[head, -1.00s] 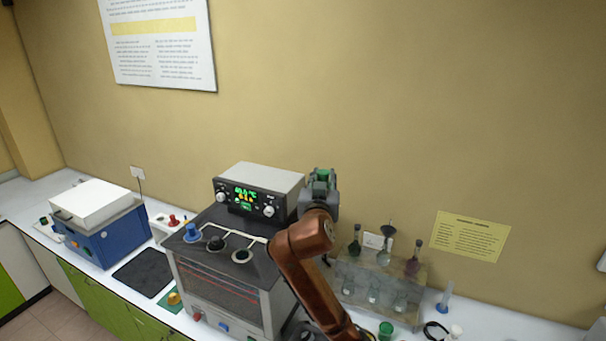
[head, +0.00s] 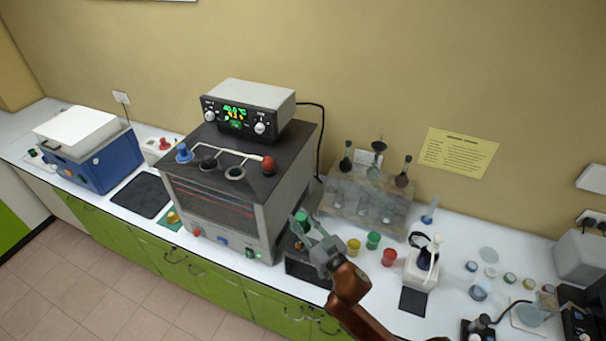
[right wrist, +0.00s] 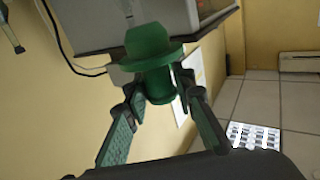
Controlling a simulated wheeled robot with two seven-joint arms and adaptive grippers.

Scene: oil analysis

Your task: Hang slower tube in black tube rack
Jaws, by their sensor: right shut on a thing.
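My right gripper (head: 308,234) is shut on a green flanged, cap-like piece (head: 301,217), which seems to be the top of the tube. In the right wrist view the green piece (right wrist: 155,62) sits between the two fingertips (right wrist: 160,92). Any tube part beyond it is hidden. In the head view the gripper is over a dark box-like holder (head: 305,266), apparently the black tube rack, at the counter's front edge. The arm partly covers this holder, and I cannot tell whether the held piece touches it. My left gripper is not in view.
The bath machine (head: 225,200), with a blue stopper (head: 184,153) and a red stopper (head: 268,164) on top, stands left of the gripper. A glassware stand (head: 365,208) is behind right. Yellow (head: 354,246), green (head: 373,240) and red (head: 389,257) cups stand close right.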

